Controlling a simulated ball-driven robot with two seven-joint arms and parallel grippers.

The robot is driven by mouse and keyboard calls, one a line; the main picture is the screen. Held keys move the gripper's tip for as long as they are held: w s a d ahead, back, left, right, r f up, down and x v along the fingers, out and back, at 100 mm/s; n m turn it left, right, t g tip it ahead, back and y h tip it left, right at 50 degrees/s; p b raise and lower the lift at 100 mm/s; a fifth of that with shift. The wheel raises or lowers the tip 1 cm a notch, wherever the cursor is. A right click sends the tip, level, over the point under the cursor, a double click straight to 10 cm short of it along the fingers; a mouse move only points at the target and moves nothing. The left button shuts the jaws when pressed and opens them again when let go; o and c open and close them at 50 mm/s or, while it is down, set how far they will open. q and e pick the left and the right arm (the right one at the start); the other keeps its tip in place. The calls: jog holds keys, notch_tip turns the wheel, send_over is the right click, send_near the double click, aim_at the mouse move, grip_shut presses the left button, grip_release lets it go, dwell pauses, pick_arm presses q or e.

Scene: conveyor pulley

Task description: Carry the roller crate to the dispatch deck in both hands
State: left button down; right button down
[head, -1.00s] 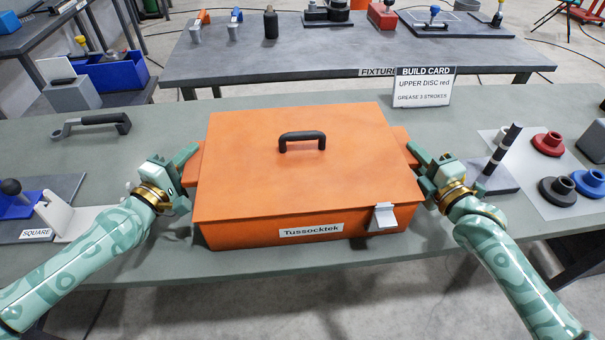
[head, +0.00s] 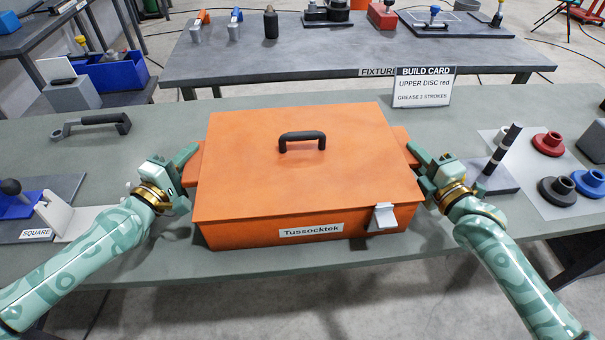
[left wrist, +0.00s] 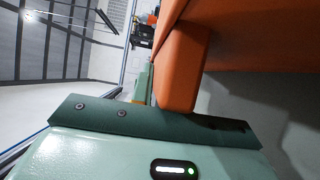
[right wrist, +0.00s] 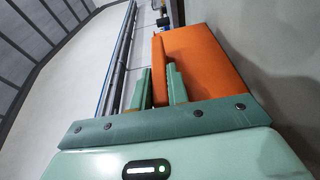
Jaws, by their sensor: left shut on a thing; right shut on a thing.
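The roller crate is an orange lidded box (head: 300,175) with a black top handle, a grey latch and a "Tussocktek" label. It is level in the middle of the head view, over the near green-grey bench. My left gripper (head: 190,168) is shut on the orange grip at the crate's left side; the grip also shows in the left wrist view (left wrist: 180,65). Whether the crate's underside touches the bench is hidden. I cannot identify the dispatch deck.
A build card (head: 423,88) stands behind the crate at right. Red, black and blue discs (head: 590,180) lie on a white sheet at right, beside a black-handled tool (head: 500,150). A wrench-like tool (head: 92,124) lies at left. A fixture table (head: 340,55) stands behind.

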pick_arm(q)
jog(key=shift+f, duration=0.15)
pick_arm(e)
jog(key=shift+f, duration=0.15)
